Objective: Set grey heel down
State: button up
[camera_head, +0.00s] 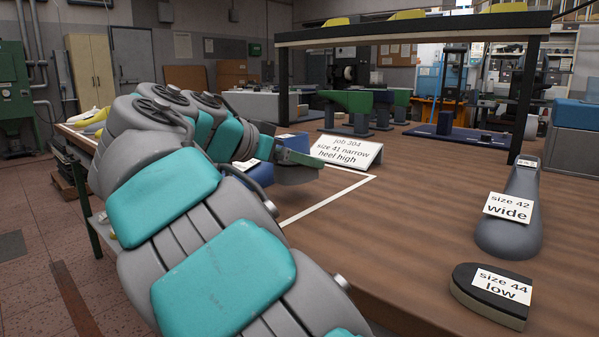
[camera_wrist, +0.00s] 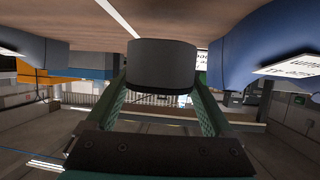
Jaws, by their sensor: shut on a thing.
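A grey heel (camera_wrist: 162,65) sits between the two green fingers of my gripper (camera_wrist: 162,82) in the wrist view, and the fingers are shut on it. In the head view my gripper (camera_head: 298,160) is near the far part of the white outline, with the grey heel (camera_head: 296,175) under its finger. I cannot tell whether the heel touches the table. A blue last (camera_head: 262,174) stands close beside it, partly hidden by my arm.
A job card (camera_head: 345,152) reads "job 304, size 41 narrow, heel high". A grey last (camera_head: 510,225) labelled size 42 wide and a dark heel (camera_head: 490,300) labelled size 44 low stand at the right. A shelf (camera_head: 420,30) spans the back. The table's middle is clear.

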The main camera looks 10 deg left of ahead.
aim_at(275, 168)
jog(key=shift+w+d, duration=0.1)
jog(key=shift+w, duration=0.4)
jog(key=shift+w+f, duration=0.1)
jog(key=shift+f, duration=1.7)
jog(key=shift+f, duration=0.1)
jog(key=o, duration=1.2)
jog(key=v, duration=1.1)
jog(key=shift+s+a+r, duration=0.2)
jog(key=shift+s+a, duration=0.05)
jog(key=shift+s, duration=0.25)
